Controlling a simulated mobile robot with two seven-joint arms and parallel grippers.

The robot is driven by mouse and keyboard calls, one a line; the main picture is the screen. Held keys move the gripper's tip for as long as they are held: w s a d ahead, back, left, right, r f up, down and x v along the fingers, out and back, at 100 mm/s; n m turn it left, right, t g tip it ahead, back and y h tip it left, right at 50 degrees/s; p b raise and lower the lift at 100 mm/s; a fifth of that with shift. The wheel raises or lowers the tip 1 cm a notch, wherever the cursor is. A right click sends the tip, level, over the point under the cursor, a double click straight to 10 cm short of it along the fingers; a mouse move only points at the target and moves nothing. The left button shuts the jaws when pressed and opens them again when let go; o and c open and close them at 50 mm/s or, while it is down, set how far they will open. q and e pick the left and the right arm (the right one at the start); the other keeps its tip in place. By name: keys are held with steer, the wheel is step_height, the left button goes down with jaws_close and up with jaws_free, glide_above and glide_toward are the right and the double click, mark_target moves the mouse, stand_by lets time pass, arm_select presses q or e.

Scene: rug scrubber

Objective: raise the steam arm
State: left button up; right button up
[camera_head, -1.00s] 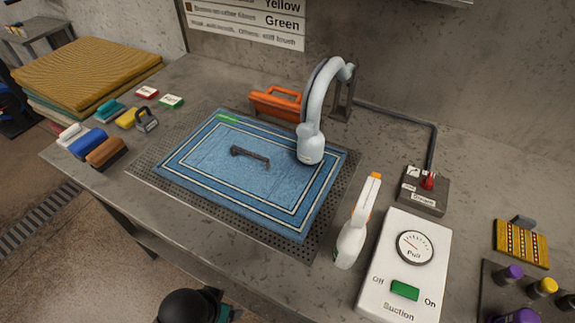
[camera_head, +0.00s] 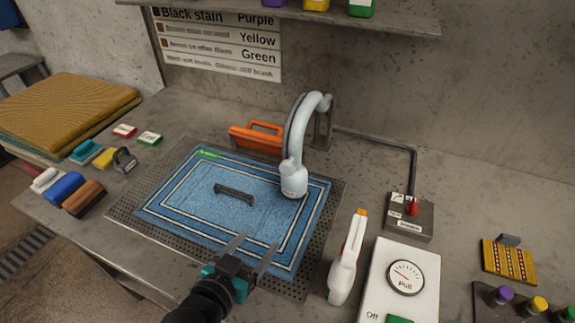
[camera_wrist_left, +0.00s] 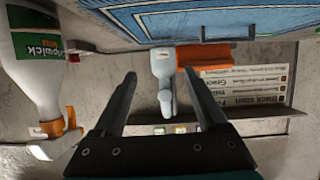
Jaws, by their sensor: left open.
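The steam arm (camera_head: 309,118) is a pale, curved hose-like arm on a dark bracket at the back of the table. Its white head (camera_head: 294,180) hangs down at the right part of the blue rug (camera_head: 185,205); I cannot tell whether it touches. The arm also shows in the left wrist view (camera_wrist_left: 164,72), between my fingers. A dark bar-shaped mark (camera_head: 234,193) lies on the rug. My left gripper (camera_head: 254,250) is open and empty over the rug's front edge, in front of the steam head and apart from it. My right gripper is not in view.
A white spray bottle (camera_head: 345,260) stands right of my left gripper. An orange tool (camera_head: 257,138) lies behind the rug. Brushes (camera_head: 65,187) lie at left.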

mark_target(286, 170)
arm_select(q)
step_height(286, 170, up, 6)
steer(key=w+t+h, duration=0.1)
steer(key=w+t, duration=0.2)
steer(key=t, duration=0.1)
steer(key=x, duration=1)
steer(key=d+b+x, duration=0.1)
steer(key=x, duration=0.4)
steer(key=shift+s+d+r, duration=0.1)
steer(key=shift+s, duration=0.15)
jaws_close()
stand_by(0.7)
